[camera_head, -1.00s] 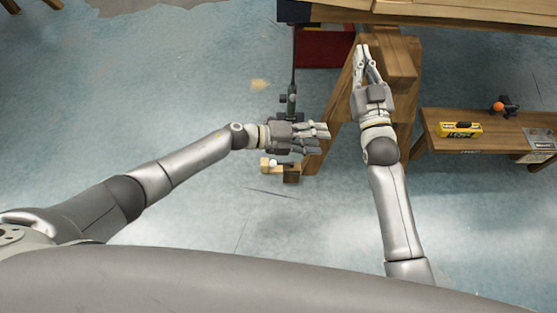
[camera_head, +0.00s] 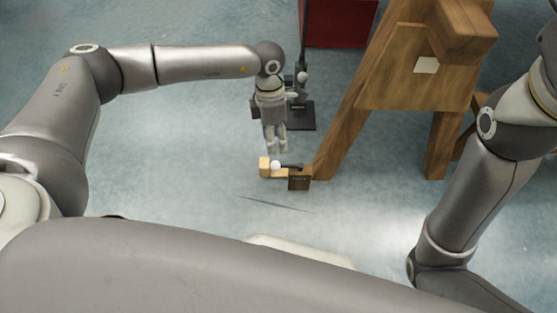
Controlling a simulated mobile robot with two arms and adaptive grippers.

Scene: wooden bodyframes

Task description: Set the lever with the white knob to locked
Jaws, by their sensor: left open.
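The lever's white knob (camera_head: 276,165) shows low in the middle of the head view, on a short dark lever arm (camera_head: 292,167). The lever is mounted on a small wooden block (camera_head: 299,181) with a dark label, too small to read. My left gripper (camera_head: 275,150) points down just above the knob, its fingers open and empty. A small gap seems to separate fingertips and knob; the exact depth is hard to tell. My right arm shows at the right edge, but its gripper is outside the picture.
A dark stand (camera_head: 302,116) with another pale knob (camera_head: 302,77) stands behind my left gripper. A wooden trestle leg (camera_head: 350,110) rises close right of the lever. A red box (camera_head: 338,25) stands behind. The floor (camera_head: 180,150) to the left is clear.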

